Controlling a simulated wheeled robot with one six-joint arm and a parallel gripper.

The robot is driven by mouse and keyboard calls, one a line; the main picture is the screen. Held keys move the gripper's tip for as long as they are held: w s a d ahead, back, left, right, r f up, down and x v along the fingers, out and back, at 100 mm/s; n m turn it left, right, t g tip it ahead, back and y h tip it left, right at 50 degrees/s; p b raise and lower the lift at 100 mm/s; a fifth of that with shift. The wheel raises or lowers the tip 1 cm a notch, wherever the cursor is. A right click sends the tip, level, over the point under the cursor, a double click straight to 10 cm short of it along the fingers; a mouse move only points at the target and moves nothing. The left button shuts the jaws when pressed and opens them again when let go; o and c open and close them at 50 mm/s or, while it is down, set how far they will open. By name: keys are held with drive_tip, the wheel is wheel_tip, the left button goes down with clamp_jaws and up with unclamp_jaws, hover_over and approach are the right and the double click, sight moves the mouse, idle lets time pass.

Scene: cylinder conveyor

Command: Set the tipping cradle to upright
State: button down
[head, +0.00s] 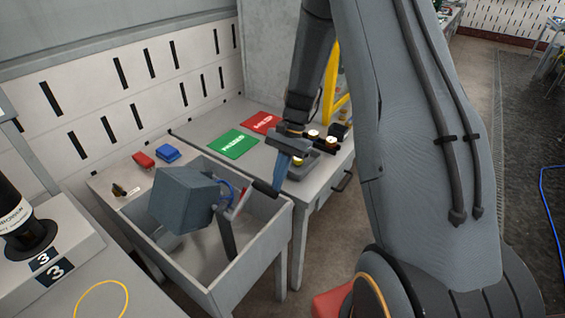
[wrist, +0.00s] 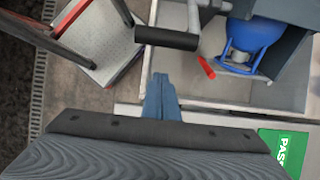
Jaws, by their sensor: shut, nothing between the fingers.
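The tipping cradle (head: 184,198) is a dark grey box held over a grey tub. It looks tipped over, with its open side facing right. A blue cylinder (wrist: 257,38) with a collar at its end shows inside it in the wrist view. A lever with a black grip (head: 265,188) sticks out at the cradle's right; the grip also shows in the wrist view (wrist: 167,38). My gripper (head: 278,188) is shut and empty, its blue-grey fingers pointing down beside the black grip. In the wrist view its fingertips (wrist: 160,80) lie just short of the grip; contact cannot be told.
The tub (head: 262,240) has raised walls below the cradle. A red tag (wrist: 206,67) shows beside the cylinder. A bench at the back holds a green mat (head: 233,144) and a red mat (head: 261,122). Red and blue blocks (head: 168,152) sit on the tub's back ledge.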

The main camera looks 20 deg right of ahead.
drive_tip(key=s+a+r+p, duration=0.1)
drive_tip(key=a+r+p, duration=0.1)
drive_tip(key=shift+s+a+r, duration=0.1)
drive_tip(key=shift+s+a, duration=0.2)
drive_tip(key=shift+s, duration=0.05)
drive_tip(key=shift+a+r, duration=0.1)
idle(0.3)
